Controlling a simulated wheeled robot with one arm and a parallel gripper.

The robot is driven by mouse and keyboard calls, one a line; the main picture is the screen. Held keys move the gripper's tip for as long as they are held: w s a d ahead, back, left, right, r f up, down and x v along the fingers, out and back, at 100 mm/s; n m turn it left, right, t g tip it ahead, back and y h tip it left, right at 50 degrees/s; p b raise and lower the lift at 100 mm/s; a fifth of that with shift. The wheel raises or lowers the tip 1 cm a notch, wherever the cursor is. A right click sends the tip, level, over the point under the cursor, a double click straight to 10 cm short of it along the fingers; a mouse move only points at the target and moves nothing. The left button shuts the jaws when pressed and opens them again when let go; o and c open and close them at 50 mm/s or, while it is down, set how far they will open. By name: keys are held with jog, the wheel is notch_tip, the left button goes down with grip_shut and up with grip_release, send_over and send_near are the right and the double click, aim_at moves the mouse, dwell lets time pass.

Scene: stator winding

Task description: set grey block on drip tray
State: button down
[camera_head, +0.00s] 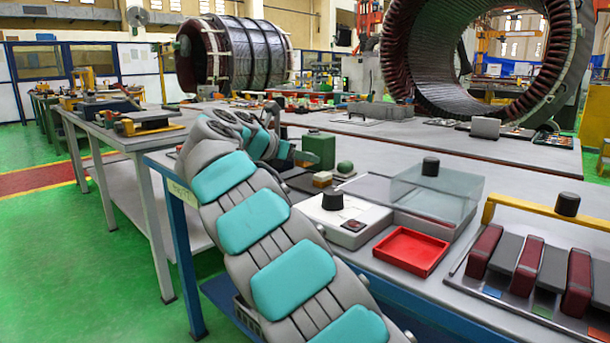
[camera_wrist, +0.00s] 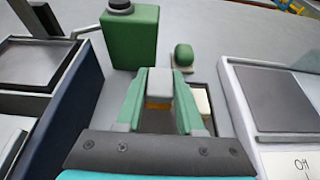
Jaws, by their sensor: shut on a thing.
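My gripper (camera_wrist: 160,98) shows in the wrist view with its two green fingers shut on a grey block (camera_wrist: 160,82). A yellow-orange piece (camera_wrist: 158,104) shows just below the block, between the fingers; I cannot tell whether they touch. A cream block (camera_wrist: 202,101) lies beside the right finger in a shallow dark-rimmed tray (camera_wrist: 221,118), partly hidden by my gripper. I cannot tell for sure which tray is the drip tray. In the head view, my arm hides much of the gripper area.
A green can (camera_wrist: 130,40) with a black cap stands just beyond my fingers, with a small green rounded object (camera_wrist: 183,55) to its right. A white device (camera_head: 345,222) with a black knob and an empty red tray (camera_head: 412,250) are nearer. A clear-covered box (camera_head: 436,190) stands behind.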

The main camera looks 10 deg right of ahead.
aim_at(305, 180)
jog(key=shift+f+b, duration=0.3)
jog(key=shift+f, duration=1.5)
jog(key=c, duration=0.8)
grip_release()
jog(key=shift+f, duration=0.15)
jog(key=v, duration=1.2)
jog(key=shift+r, duration=0.2)
